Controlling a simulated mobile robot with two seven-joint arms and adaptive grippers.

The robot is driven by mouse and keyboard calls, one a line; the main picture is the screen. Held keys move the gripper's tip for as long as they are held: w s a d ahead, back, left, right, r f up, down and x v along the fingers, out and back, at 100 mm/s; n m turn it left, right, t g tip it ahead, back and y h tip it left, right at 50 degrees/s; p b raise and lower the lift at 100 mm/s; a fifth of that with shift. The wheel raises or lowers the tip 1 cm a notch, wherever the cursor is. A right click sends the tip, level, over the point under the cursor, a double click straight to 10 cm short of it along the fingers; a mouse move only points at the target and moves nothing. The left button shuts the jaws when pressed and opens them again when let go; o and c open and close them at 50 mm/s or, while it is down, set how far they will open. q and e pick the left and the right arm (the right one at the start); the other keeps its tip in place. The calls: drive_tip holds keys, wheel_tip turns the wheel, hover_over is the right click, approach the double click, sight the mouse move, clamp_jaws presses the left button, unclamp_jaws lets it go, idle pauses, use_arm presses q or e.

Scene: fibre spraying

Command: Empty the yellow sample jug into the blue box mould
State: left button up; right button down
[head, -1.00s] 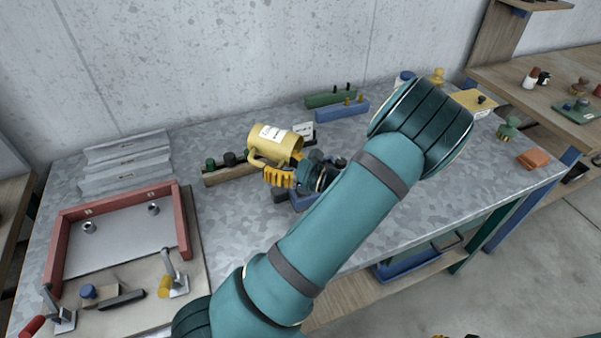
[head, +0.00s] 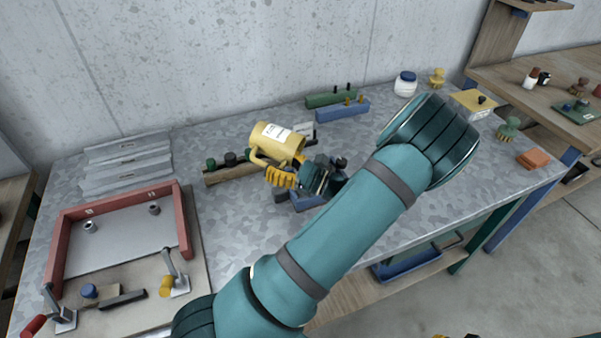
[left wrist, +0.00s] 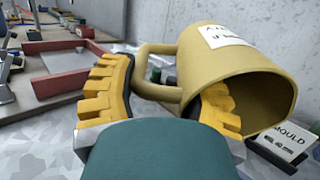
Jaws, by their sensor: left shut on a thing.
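The yellow jug (head: 277,140) with a white label is held tilted above the workbench, and its big round end faces right in the left wrist view (left wrist: 240,75). My left gripper (head: 281,178) is shut on the jug's handle, which shows between the yellow fingers in the left wrist view (left wrist: 158,95). A blue box (head: 306,201) sits on the bench under the gripper, mostly hidden by it; its inside cannot be seen. A small white sign reading MOULD (left wrist: 288,137) stands close by. Yellow and dark slivers at the head view's bottom edge may be my right gripper (head: 455,336).
A red-walled frame (head: 182,222) with clamps lies on a board at left, and grey stepped plates (head: 127,160) behind it. A wooden rack (head: 228,173) stands left of the jug. Green (head: 330,99) and blue (head: 342,112) pegged blocks stand behind.

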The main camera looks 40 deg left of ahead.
use_arm(q)
drive_tip(key=h, duration=0.2)
drive_tip(key=a+h, duration=0.1)
drive_tip(key=shift+s+a+f+t, duration=0.1)
drive_tip(key=shift+s+f+t, duration=0.15)
drive_tip(key=shift+f+t, duration=0.05)
drive_tip(key=shift+a+f+t+h, duration=0.2)
drive_tip(key=shift+f+t+h, duration=0.1)
drive_tip(key=shift+h, duration=0.2)
drive_tip(key=shift+a, duration=0.1)
